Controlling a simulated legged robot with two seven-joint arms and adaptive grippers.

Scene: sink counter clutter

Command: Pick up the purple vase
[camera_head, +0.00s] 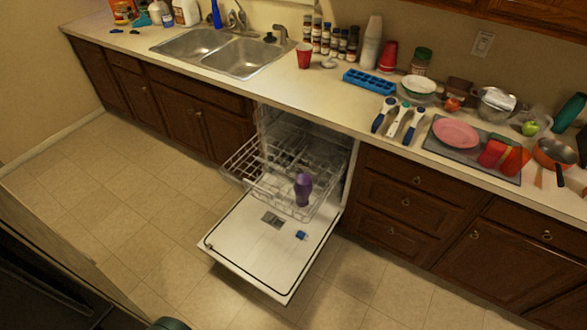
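The purple vase (303,189) stands roughly upright in the right part of the pulled-out dishwasher rack (262,183). The rack sits above the lowered dishwasher door (255,248). Nothing touches the vase except the rack around its lower part. Neither of my grippers is in view. A small dark rounded shape at the bottom edge may be part of me, but I cannot tell.
The open door juts out over the tiled floor (120,220), which is clear at left. The counter (330,95) above holds a blue tray (369,82), a red cup (304,56), bottles, a pink plate (456,133) and other clutter. A sink (243,58) lies at left.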

